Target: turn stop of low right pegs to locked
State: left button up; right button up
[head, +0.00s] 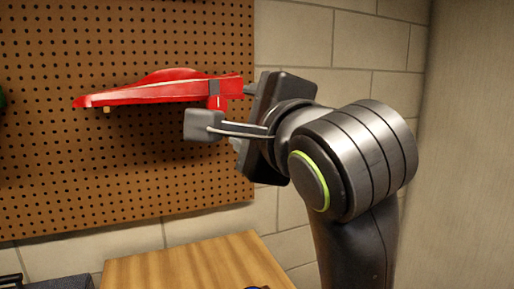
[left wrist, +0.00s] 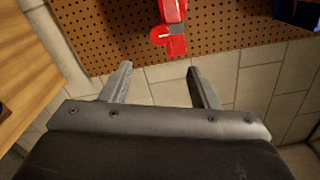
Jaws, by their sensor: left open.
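A red racecar body (head: 160,90) hangs sideways against the brown pegboard. A small tan peg (head: 106,110) shows under its left end. My left gripper (head: 222,108) is open near the car's right end, with one finger in front of the board. In the left wrist view the gripper's two fingers (left wrist: 160,68) are spread with nothing between them. The end of the red car (left wrist: 172,12) lies beyond them, with a small red part with a pale bar (left wrist: 163,34) on it. I cannot tell whether this is the stop, or its setting. My right gripper is not in view.
The pegboard (head: 60,180) covers the left of the wall, with pale blocks (head: 325,30) to its right. A wooden tabletop (head: 190,265) stands below. A dark blue thing (left wrist: 298,14) is at the wrist view's upper right. A green edge shows at the head view's far left.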

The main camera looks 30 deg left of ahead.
pick_arm(q)
jog(key=b+v, duration=0.2)
jog(key=v, duration=0.1)
jog(key=shift+b, duration=0.35)
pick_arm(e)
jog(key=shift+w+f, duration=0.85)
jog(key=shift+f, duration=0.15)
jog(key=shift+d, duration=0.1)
